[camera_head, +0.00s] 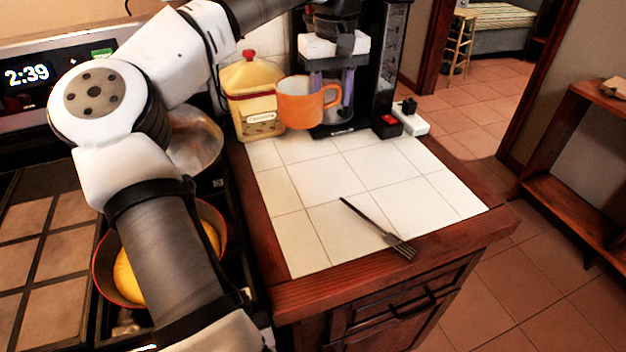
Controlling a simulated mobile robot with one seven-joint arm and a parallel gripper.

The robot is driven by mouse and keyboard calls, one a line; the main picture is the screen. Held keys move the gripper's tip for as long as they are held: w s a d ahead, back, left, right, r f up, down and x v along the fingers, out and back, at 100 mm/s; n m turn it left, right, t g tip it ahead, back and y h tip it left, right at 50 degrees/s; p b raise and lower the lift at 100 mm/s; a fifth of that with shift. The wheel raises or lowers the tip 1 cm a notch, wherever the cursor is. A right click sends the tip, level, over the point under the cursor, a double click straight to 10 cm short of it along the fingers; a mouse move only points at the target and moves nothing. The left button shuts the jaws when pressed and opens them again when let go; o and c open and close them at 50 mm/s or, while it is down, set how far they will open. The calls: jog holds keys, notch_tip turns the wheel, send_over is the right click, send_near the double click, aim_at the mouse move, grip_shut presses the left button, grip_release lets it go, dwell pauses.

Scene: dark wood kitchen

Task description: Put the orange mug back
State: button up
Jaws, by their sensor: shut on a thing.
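The orange mug (305,103) is upright near the back of the white-tiled counter, with its handle on the right. It overlaps the right edge of the yellow canister in the picture. My gripper (332,92) points down at the mug's right side and is shut on the mug. The mug hides part of the fingers, so the exact grip point is unclear. Whether the mug's base touches the tiles cannot be told.
A yellow canister (257,118) with a red knob stands left of the mug. A black coffee machine (388,62) stands behind my gripper. A fork (375,226) lies on the tiled counter (310,188), whose middle is otherwise clear. Pans sit on the stove at left.

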notch_tip(320, 180, down, 18)
jog(key=shift+f+p, duration=0.25)
jog(key=shift+p, duration=0.95)
jog(key=shift+f, duration=0.1)
jog(key=shift+f, duration=0.15)
jog(key=o, duration=1.3)
jog(key=shift+c, duration=0.2)
notch_tip(320, 180, up, 12)
jog(key=b, duration=0.1)
jog(key=shift+r+b, duration=0.25)
jog(key=shift+b, duration=0.15)
jog(key=shift+d, duration=0.1)
